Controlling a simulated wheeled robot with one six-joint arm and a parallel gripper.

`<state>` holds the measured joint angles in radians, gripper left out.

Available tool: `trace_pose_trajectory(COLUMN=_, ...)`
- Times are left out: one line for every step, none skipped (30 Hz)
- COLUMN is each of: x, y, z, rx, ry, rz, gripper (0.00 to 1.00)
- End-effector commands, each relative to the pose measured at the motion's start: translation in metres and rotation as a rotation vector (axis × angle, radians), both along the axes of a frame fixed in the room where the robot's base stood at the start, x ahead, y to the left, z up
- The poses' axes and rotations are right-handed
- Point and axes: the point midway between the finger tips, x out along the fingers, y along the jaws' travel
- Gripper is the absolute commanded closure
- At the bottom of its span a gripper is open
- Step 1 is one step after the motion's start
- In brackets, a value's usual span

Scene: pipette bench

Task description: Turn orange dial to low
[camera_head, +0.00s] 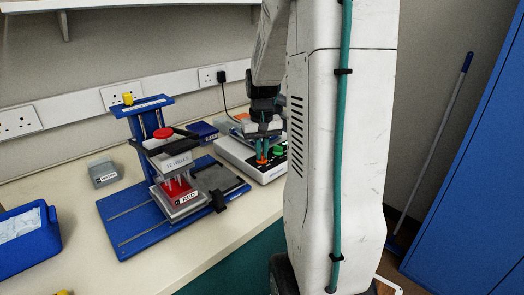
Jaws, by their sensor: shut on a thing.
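The orange dial (262,160) is on the white control box (228,148) at the back of the bench, right of the blue pipetting stand. My gripper (262,153) points down over the box with its teal fingers shut on the orange dial. A green knob (279,151) is just right of the dial on the same box. The fingers cover much of the dial, so its pointer and setting marks cannot be read.
The blue stand (118,240) with a multi-tip head, a red knob and a red plate fills the bench middle. A grey box (103,174) and a blue tub (28,245) are at left. My arm hides the box's right side. Bare bench shows in front.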

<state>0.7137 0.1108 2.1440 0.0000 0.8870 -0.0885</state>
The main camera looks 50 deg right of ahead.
Motion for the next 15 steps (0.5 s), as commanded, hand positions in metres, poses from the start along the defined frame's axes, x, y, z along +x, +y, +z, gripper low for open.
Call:
trace_pose_trajectory(x=0.0001, y=-0.0002, z=0.0005, rx=-0.001, ry=-0.001, rz=-0.042, gripper=1.00)
trace_pose_trajectory(x=0.0001, y=-0.0002, z=0.0005, rx=-0.001, ry=-0.001, rz=-0.071, gripper=1.00)
trace_pose_trajectory(x=0.0001, y=-0.0002, z=0.0005, rx=-0.001, ry=-0.001, rz=-0.109, gripper=1.00)
trace_pose_trajectory(x=0.0001, y=-0.0002, z=0.0005, rx=-0.001, ry=-0.001, rz=-0.137, gripper=1.00)
trace_pose_trajectory(x=0.0001, y=-0.0002, z=0.0005, rx=-0.001, ry=-0.001, rz=-0.164, gripper=1.00)
trace_pose_trajectory(x=0.0002, y=-0.0001, z=0.0005, rx=-0.001, ry=-0.001, rz=-0.201, gripper=1.00)
trace_pose_trajectory(x=0.0002, y=-0.0001, z=0.0005, rx=-0.001, ry=-0.001, rz=-0.227, gripper=1.00)
trace_pose_trajectory(x=0.0002, y=-0.0001, z=0.0005, rx=-0.001, ry=-0.001, rz=-0.253, gripper=1.00)
trace_pose_trajectory(x=0.0002, y=-0.0001, z=0.0005, rx=-0.001, ry=-0.001, rz=-0.287, gripper=1.00)
trace_pose_trajectory(x=0.0002, y=-0.0001, z=0.0005, rx=-0.001, ry=-0.001, rz=-0.311, gripper=1.00)
trace_pose_trajectory(x=0.0002, y=-0.0001, z=0.0005, rx=-0.001, ry=-0.001, rz=-0.334, gripper=1.00)
trace_pose_trajectory(x=0.0002, y=-0.0002, z=0.0005, rx=-0.001, ry=-0.001, rz=-0.364, gripper=1.00)
trace_pose_trajectory(x=0.0002, y=-0.0002, z=0.0005, rx=-0.001, ry=-0.001, rz=-0.386, gripper=1.00)
trace_pose_trajectory(x=0.0003, y=-0.0001, z=0.0006, rx=-0.001, ry=-0.001, rz=-0.406, gripper=1.00)
trace_pose_trajectory(x=0.0003, y=-0.0001, z=0.0005, rx=-0.001, ry=-0.001, rz=-0.431, gripper=1.00)
